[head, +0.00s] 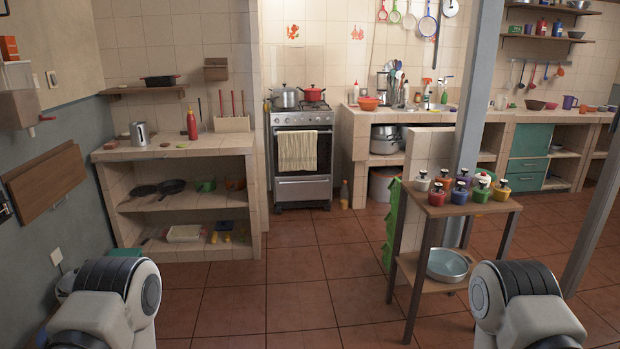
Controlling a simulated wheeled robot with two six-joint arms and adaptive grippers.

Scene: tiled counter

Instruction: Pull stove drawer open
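The stove (301,117) stands against the tiled wall at the back, between two tiled counters. Its oven door has a dark window and a handle with a yellowish towel (298,151) hanging over it. Below the door, the stove drawer (304,189) shows as a silver front panel near the floor and looks shut. A grey pot (285,97) and a red pot (312,94) sit on the stovetop. Parts of my two arms show at the bottom left and bottom right, far from the stove. Neither gripper is in view.
A wooden stand (462,207) with several colourful jars and a metal bowl (448,265) is at the right, beside a grey post (468,90). A tiled counter (180,151) with shelves is at the left. The tiled floor (295,265) toward the stove is clear.

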